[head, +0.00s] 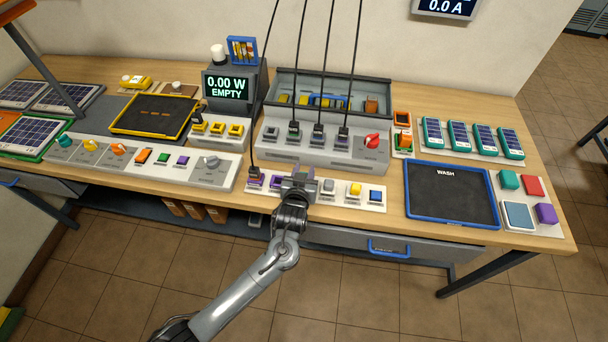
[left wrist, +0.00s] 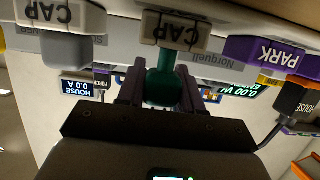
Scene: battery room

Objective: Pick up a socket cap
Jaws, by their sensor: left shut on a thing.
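My left gripper (head: 299,181) reaches over the front strip (head: 262,190) on the bench. In the left wrist view, its two dark fingers (left wrist: 163,92) are shut on a teal socket cap (left wrist: 164,80). The cap touches, or nearly touches, a white block marked CAP (left wrist: 176,31); I cannot tell if they are apart. In the head view the gripper mostly hides this cap. To its right on the strip are a grey cap (head: 328,185), a yellow cap (head: 354,190) and a blue cap (head: 376,195). My right gripper is not in view.
A purple PARK block (left wrist: 262,52) holds a plug with a black cable. Several cables hang to the grey socket panel (head: 310,152) behind my gripper. A black WASH tray (head: 451,205) lies right. A display (head: 226,87) reads 0.00 W EMPTY.

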